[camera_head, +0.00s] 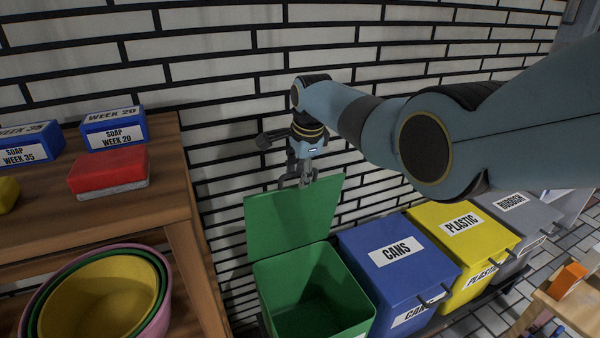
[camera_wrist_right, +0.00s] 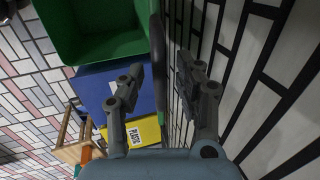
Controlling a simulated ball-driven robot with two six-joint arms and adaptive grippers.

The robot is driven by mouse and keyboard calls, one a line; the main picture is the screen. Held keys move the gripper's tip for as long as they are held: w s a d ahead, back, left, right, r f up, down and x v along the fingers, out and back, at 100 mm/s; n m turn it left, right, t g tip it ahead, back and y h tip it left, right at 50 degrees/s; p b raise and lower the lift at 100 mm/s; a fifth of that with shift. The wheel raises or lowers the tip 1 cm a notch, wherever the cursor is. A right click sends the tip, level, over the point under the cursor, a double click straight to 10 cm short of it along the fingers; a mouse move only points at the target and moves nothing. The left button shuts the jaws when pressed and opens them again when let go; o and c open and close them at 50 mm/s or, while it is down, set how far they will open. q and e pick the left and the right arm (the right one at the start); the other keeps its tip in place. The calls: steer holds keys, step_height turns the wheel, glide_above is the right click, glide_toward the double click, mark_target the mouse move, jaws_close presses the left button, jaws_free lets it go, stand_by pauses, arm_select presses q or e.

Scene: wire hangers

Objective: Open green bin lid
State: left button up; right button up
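The green bin (camera_head: 312,290) stands on the floor by the brick wall, and its inside shows empty. Its green lid (camera_head: 293,220) is raised, standing nearly upright at the back of the bin close to the wall. My right gripper (camera_head: 297,182) is at the lid's top edge, pointing down. In the right wrist view my right gripper (camera_wrist_right: 162,68) has its fingers apart, with the lid seen edge-on (camera_wrist_right: 157,60) in the gap between them. I cannot tell whether either finger touches the lid. My left gripper is not in view.
To the right stand a closed blue cans bin (camera_head: 385,280), a yellow plastic bin (camera_head: 465,245) and a grey bin (camera_head: 520,220). A wooden shelf (camera_head: 120,210) with soap boxes and nested bowls is at left. The brick wall (camera_head: 230,70) is close behind the lid.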

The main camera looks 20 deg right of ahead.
steer(key=v, duration=1.2)
stand_by(0.3)
steer(key=s+d+f+n+g, duration=0.1)
steer(key=s+f+g, duration=0.2)
steer(key=s+f, duration=1.3)
steer(key=s+d+f+n+g, duration=0.1)
steer(key=s+d+f+g, duration=0.15)
steer(key=s+f, duration=1.3)
steer(key=s+d+f+n+t, duration=0.1)
steer(key=s+f+n, duration=0.4)
steer(key=s, duration=0.5)
steer(key=s+d+f+n+t, duration=0.1)
steer(key=s+f+n, duration=0.4)
steer(key=s+f, duration=0.3)
steer(key=s+d+f+n+t+h, duration=0.1)
steer(key=s+f+n, duration=0.5)
steer(key=s, duration=0.6)
steer(key=shift+f, duration=0.2)
